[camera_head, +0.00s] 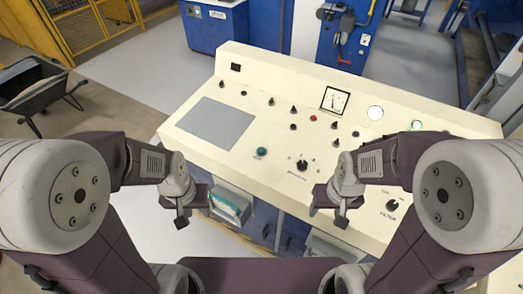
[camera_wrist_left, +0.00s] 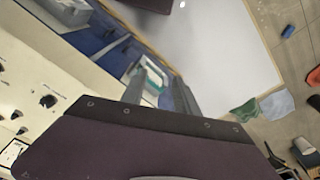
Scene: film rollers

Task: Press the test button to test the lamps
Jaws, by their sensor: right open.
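The cream control panel (camera_head: 250,75) slopes across the middle of the head view. It carries a green button (camera_head: 261,152) near its front edge and a small red button (camera_head: 313,118) further back. Labels are too small to read, so I cannot tell which is the test button. Two round pale lamps, a left one (camera_head: 375,113) and a right one (camera_head: 416,125), sit at the back right. My left gripper (camera_head: 193,208) is open and empty, in front of the panel's left part; its two fingers also show apart in the left wrist view (camera_wrist_left: 160,95). My right gripper (camera_head: 330,207) is open and empty by the panel's front edge.
Several black knobs, a dial gauge (camera_head: 335,100) and a grey plate (camera_head: 214,123) are on the panel. An open-fronted compartment with a teal-and-white item (camera_head: 229,203) is below the front edge. A wheelbarrow (camera_head: 35,90) and blue machines (camera_head: 215,25) stand beyond.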

